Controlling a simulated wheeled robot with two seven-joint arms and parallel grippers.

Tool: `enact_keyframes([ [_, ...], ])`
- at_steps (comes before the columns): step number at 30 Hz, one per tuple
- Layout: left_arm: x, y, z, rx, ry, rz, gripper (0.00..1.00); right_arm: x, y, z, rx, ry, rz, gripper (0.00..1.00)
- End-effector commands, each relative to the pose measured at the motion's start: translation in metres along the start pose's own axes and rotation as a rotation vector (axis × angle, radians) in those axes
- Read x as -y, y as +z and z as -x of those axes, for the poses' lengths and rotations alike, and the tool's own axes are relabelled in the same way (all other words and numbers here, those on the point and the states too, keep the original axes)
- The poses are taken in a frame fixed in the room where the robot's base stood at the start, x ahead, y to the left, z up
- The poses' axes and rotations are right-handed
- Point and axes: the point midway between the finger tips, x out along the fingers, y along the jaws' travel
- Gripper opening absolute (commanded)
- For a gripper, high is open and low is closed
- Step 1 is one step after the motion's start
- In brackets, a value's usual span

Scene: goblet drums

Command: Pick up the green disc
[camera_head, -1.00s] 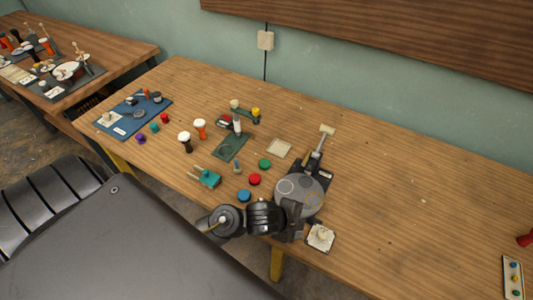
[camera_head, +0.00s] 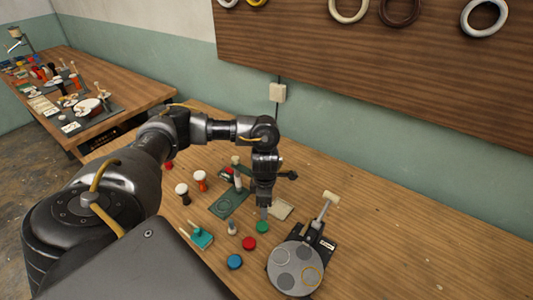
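The green disc (camera_head: 262,227) lies on the wooden table, left of the round grey plate. My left gripper (camera_head: 264,212) points down directly above and behind the disc, its tip very close to it. Whether it touches the disc, and whether its fingers are open or shut, cannot be made out. The disc appears to rest on the table. A red disc (camera_head: 249,243) and a blue disc (camera_head: 235,262) lie nearer the front. My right gripper is not in view.
The round grey plate (camera_head: 283,273) with ring marks and a mallet (camera_head: 325,206) stand to the right. A small bottle-like piece (camera_head: 232,228), a teal block (camera_head: 201,238), a green mat (camera_head: 222,208) and a beige square (camera_head: 283,209) are close by. The table's right side is clear.

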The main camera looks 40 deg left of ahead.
Motion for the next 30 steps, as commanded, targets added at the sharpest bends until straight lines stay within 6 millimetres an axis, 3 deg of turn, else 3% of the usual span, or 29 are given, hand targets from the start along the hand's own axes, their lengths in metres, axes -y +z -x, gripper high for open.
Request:
enact_keyframes([
  [4,0.001,-0.004,-0.008,-0.002,-0.002,0.004,0.66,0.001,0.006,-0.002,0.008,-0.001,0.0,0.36],
  [12,0.002,-0.004,-0.048,-0.001,-0.003,0.006,0.66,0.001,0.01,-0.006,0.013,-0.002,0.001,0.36],
  [19,0.001,-0.002,-0.057,0.002,0.001,0.004,0.66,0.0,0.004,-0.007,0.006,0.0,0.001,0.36],
  [23,0.003,-0.004,-0.061,-0.001,-0.002,0.002,0.66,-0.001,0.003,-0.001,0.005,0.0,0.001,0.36],
  [30,0.009,-0.008,-0.096,0.0,-0.002,0.005,0.66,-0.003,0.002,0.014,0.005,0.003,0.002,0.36],
])
